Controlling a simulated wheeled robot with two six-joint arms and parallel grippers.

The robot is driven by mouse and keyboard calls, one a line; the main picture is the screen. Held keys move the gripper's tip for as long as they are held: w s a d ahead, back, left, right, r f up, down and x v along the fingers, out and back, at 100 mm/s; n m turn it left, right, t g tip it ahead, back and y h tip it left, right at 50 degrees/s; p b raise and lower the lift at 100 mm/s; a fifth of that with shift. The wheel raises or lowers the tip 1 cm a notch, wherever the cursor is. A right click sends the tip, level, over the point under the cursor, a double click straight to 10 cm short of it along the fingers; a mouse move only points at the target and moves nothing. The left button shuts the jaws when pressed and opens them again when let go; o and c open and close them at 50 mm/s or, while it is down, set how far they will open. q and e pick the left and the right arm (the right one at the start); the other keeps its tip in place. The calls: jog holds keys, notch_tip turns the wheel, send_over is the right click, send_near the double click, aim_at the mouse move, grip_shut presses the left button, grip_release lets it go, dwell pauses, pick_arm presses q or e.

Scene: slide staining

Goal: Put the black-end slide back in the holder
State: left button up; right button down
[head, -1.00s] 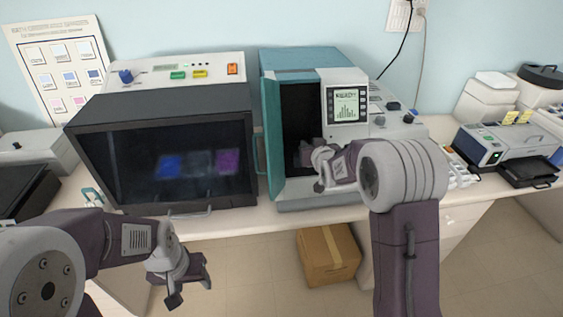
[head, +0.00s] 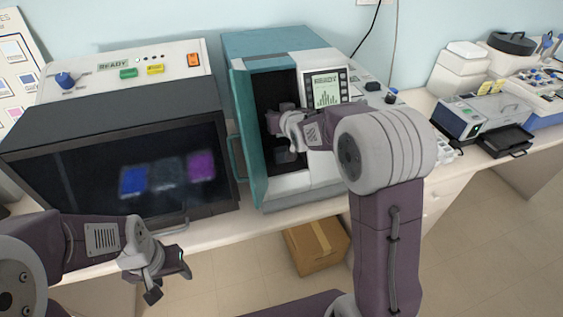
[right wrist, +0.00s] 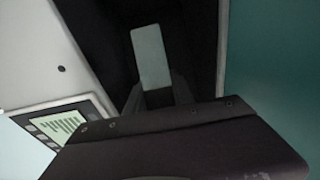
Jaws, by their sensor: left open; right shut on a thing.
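My right gripper (head: 274,122) is inside the dark open chamber of the teal-sided machine (head: 238,130). It is shut on a thin pale slide (right wrist: 151,57), which sticks out beyond the fingers in the right wrist view. My left gripper (head: 169,280) is open and empty in front of the bench, at lower left.
The teal door edge bounds the chamber on the left, and the white panel with a display (head: 326,91) on the right. A dark-windowed cabinet (head: 60,185) showing blue, grey and purple patches stands to the left. A cardboard box (head: 318,246) is on the floor.

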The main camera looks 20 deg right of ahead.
jog(key=f, duration=0.5)
jog(key=s+f, duration=0.1)
jog(key=f, duration=0.2)
jog(key=shift+f, duration=0.3)
pick_arm(q)
jog(key=shift+w+f, duration=0.15)
jog(key=shift+f, duration=0.35)
pick_arm(e)
jog(key=shift+w+f, duration=0.1)
jog(key=shift+w, duration=0.05)
jog(key=shift+f+b, duration=0.25)
jog(key=shift+b, duration=0.25)
pick_arm(q)
jog(key=shift+f, duration=0.2)
pick_arm(e)
jog(key=c, duration=1.1)
grip_release()
jog(key=shift+r, duration=0.1)
